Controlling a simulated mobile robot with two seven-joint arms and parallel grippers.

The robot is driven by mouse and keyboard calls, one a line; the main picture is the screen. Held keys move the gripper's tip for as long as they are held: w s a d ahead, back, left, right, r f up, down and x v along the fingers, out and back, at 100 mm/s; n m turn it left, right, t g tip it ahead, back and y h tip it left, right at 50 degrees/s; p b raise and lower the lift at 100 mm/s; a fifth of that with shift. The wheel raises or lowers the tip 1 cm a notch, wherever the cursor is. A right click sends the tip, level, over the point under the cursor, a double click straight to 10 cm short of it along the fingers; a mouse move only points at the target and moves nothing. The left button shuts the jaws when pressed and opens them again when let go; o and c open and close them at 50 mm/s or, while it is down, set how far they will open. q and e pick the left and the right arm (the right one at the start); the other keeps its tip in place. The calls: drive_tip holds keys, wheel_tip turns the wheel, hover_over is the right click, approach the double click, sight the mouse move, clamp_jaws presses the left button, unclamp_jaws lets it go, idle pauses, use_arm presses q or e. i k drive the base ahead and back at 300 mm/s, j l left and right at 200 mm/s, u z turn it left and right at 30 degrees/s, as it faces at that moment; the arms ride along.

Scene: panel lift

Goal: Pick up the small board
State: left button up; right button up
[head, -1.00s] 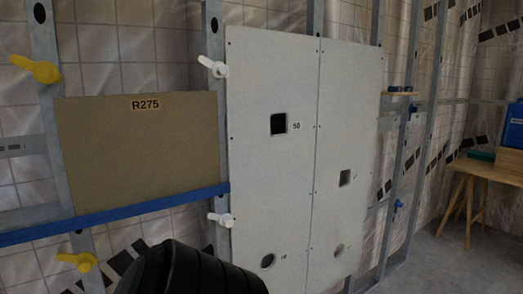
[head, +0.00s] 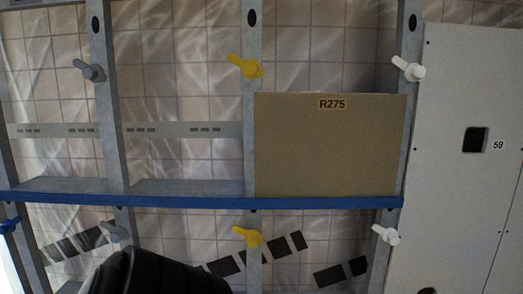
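A brown rectangular board (head: 330,150) labelled R275 stands upright in the head view, right of the middle. Its lower edge is at a blue rail (head: 200,202) that runs across the metal studs. The board spans the bay between the stud with yellow clips and the stud with white clips. Neither of my grippers shows. A black rounded part at the bottom edge looks like one of my arm links, and it is well below and left of the board.
Yellow clips (head: 246,67) and white clips (head: 409,69) sit on the studs above and below the rail. A grey clip (head: 90,71) is further left. A large pale panel (head: 455,170) with cut-outs, marked 59, covers the right side. The left bays are bare.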

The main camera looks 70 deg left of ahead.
sight(308, 145)
drive_tip(key=u, duration=1.75)
